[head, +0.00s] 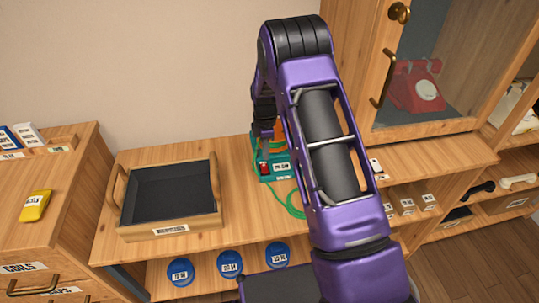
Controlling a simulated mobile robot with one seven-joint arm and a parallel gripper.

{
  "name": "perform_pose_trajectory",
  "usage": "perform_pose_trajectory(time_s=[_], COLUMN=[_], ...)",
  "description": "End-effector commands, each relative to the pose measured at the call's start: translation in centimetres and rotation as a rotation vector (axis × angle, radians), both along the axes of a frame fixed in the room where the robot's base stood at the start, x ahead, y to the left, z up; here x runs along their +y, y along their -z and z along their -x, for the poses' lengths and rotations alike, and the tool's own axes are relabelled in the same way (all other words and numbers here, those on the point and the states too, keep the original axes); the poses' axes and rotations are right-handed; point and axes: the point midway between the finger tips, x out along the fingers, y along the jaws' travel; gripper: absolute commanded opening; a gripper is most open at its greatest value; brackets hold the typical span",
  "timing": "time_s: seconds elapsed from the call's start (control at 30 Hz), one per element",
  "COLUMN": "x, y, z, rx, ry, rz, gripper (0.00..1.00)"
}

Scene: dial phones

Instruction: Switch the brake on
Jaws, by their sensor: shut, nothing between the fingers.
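A teal box (274,172) with a white label sits on the wooden bench behind my arm. I cannot read the label surely. A small red part (264,169), which looks like a switch, is on the box's left front side; I cannot tell its position. No part is clearly marked as the brake. My gripper (266,153) points down at the box, just above or behind the red part, shut and empty. Whether it touches is too small to tell. My purple arm hides the box's right side.
A wooden tray (170,229) with a dark lining stands left on the bench. A green cord (288,207) lies in front of the box. Blue round items (230,263) sit on the shelf below. A glass-door cabinet with a red phone (416,86) stands at right.

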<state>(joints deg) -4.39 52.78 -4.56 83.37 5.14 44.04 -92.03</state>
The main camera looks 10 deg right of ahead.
Motion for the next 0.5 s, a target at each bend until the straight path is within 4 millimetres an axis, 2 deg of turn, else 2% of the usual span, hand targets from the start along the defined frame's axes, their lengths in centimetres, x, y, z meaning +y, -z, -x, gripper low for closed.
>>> perform_pose_trajectory(time_s=[0.03,0.2,0.33,0.5], x=[0.0,-0.1,-0.1,-0.1], y=[-1.7,-5.6,-7.8,-9.4], z=[-0.1,-0.1,-0.1,0.0], rx=[-0.006,-0.005,-0.004,-0.002], ry=[0.001,0.002,0.001,0.002], rz=[-0.002,-0.001,-0.001,-0.001], gripper=[0.00,0.00,0.00,0.00])
